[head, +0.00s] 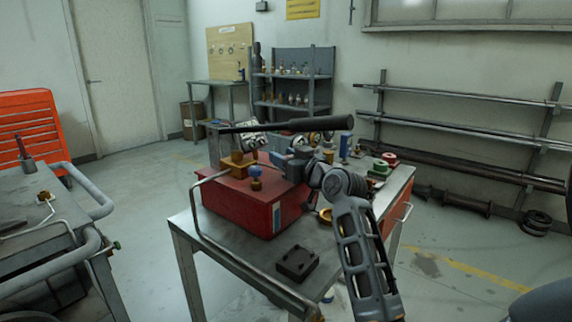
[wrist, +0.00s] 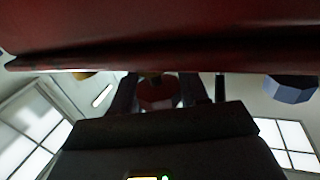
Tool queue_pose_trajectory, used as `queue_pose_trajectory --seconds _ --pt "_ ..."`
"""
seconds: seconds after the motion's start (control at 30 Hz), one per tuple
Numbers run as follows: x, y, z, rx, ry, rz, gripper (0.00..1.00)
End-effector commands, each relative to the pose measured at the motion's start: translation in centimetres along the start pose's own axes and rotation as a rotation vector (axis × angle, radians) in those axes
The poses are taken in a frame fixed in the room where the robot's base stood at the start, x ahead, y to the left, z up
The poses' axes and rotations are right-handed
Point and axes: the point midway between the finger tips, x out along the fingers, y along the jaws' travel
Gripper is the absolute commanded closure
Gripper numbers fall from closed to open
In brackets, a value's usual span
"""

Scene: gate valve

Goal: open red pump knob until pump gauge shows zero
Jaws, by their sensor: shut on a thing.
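The pump is a red box (head: 245,205) on the workbench, with a long black lever (head: 285,126) over it and a blue knob (head: 255,172) and brass fittings on top. In the wrist view the red box (wrist: 160,30) fills the upper part and a blue faceted knob (wrist: 290,88) shows at the right. My gripper (head: 292,166) is at the pump's top right side. In the wrist view my gripper (wrist: 160,92) is shut on a red knob (wrist: 158,97) between its dark fingers. The knob is hidden in the head view. Round gauge-like faces (head: 314,137) show behind the lever; no reading is legible.
The workbench (head: 245,262) carries a dark block (head: 297,262) at its front and red and green round parts (head: 385,163) at its right. A bent metal rail (head: 205,220) runs along its left side. A cart (head: 45,225) stands at left.

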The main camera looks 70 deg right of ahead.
Motion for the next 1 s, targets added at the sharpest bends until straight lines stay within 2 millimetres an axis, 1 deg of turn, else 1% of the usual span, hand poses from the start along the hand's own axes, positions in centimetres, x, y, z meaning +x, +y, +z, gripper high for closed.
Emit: queue_pose_trajectory --seconds 0.03,0.5,0.7,1.0 --pt "0.0 0.07 0.52 0.0 0.003 -0.025 0.87" --pt "-0.04 -0.43 0.32 0.001 0.0 -0.268 0.87" --pt "-0.07 -0.56 0.14 0.002 0.0 -0.311 0.87" --pt "-0.07 -0.59 0.09 0.002 -0.003 -0.32 0.87"
